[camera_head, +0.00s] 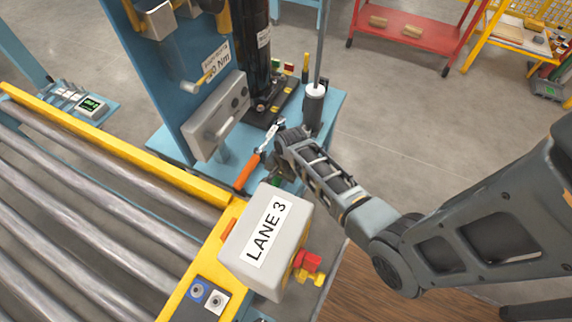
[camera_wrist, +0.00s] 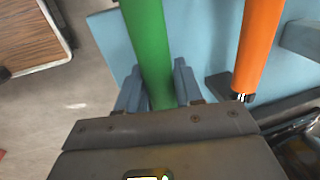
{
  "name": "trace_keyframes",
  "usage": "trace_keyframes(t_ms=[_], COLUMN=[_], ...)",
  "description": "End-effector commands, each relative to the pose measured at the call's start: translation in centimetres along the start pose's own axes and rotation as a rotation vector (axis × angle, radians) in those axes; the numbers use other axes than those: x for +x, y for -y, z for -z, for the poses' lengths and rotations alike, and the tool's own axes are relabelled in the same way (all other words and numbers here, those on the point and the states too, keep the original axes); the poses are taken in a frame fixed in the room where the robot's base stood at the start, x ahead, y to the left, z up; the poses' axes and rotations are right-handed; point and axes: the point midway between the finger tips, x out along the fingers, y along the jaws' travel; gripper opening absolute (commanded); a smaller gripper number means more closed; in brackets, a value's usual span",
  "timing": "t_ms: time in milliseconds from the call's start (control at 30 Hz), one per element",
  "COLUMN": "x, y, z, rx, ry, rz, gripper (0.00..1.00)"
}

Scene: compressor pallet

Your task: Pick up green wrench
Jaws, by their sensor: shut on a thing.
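The green wrench shows in the wrist view as a thick green handle (camera_wrist: 148,45) running down between the two grey fingers of my gripper (camera_wrist: 158,88). The fingers are shut on the handle. Its far end is out of the wrist view. In the head view my gripper (camera_head: 283,172) is low over the blue bench, behind the LANE 3 box, and mostly hidden by my own arm. Only a small bit of green shows there. I cannot tell whether the wrench touches the bench.
An orange-handled wrench (camera_head: 246,172) lies close beside my gripper; its handle also shows in the wrist view (camera_wrist: 260,40). The LANE 3 box (camera_head: 240,250) stands in front. A dark column (camera_head: 253,50) and a white-topped cylinder (camera_head: 314,100) stand behind. A roller conveyor (camera_head: 70,200) fills the left.

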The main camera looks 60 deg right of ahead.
Motion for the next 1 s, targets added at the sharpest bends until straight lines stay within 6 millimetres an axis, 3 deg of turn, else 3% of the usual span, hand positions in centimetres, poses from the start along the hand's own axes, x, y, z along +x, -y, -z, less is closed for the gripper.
trace_keyframes(t_ms=[233, 633, 767, 1000], x=[0.0, -0.8, -2.3, -6.6], y=[0.0, 0.2, 0.5, 1.4], z=[0.0, 0.1, 0.1, 0.1], rx=[0.000, 0.000, 0.000, -0.002], ry=[0.000, -0.001, -0.002, -0.004], rz=[0.000, 0.002, 0.003, 0.004], gripper=[0.00, 0.00, 0.00, 0.00])
